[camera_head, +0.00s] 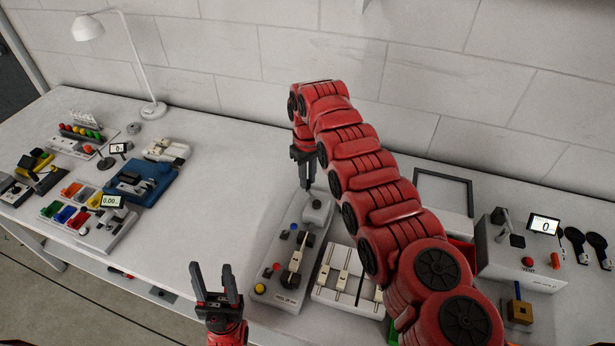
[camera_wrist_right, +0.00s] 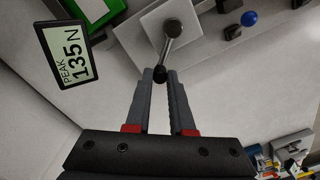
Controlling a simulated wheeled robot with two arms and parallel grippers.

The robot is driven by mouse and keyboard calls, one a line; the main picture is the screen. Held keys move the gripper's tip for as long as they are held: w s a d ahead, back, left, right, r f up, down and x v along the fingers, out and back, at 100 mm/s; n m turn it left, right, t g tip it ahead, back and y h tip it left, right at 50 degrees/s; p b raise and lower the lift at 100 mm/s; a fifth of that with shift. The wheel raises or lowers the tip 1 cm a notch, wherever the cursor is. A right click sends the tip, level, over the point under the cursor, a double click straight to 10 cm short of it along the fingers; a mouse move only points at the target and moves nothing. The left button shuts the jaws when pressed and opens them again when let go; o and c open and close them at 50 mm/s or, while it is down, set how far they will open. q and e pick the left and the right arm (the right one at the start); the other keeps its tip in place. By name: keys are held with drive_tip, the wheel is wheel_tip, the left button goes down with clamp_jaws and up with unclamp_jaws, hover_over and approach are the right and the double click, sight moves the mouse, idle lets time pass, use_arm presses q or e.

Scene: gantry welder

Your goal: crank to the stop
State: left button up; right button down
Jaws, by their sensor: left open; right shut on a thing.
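In the right wrist view, a small crank has a metal arm (camera_wrist_right: 168,46), a round hub and a dark knob (camera_wrist_right: 159,74). My right gripper (camera_wrist_right: 160,80) is shut on the crank's knob, which sits between its fingertips. In the head view my right gripper (camera_head: 308,184) points down at the back end of a grey control box (camera_head: 282,262), where the crank is mostly hidden. A display (camera_wrist_right: 68,58) beside the crank reads PEAK 135 N. My left gripper (camera_head: 212,275) is open and empty in front of the table's front edge.
A slider panel (camera_head: 341,278) stands right of the control box, partly behind my right arm. A grey machine (camera_head: 515,255) with a display reading 0 is further right. A lamp (camera_head: 150,85) and several fixtures stand left. The table's back middle is clear.

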drive_tip(key=shift+w+d+f+m+b, duration=0.15)
drive_tip(key=shift+d+f+m+b, duration=0.2)
drive_tip(key=shift+m+b, duration=0.65)
drive_tip(key=shift+w+d+r+m+b, duration=0.1)
drive_tip(key=shift+d+r+m+b, duration=0.2)
drive_tip(key=shift+d+r+m, duration=0.15)
drive_tip(key=c, duration=0.8)
unclamp_jaws()
drive_tip(key=shift+f, duration=0.1)
drive_tip(key=shift+a, duration=0.1)
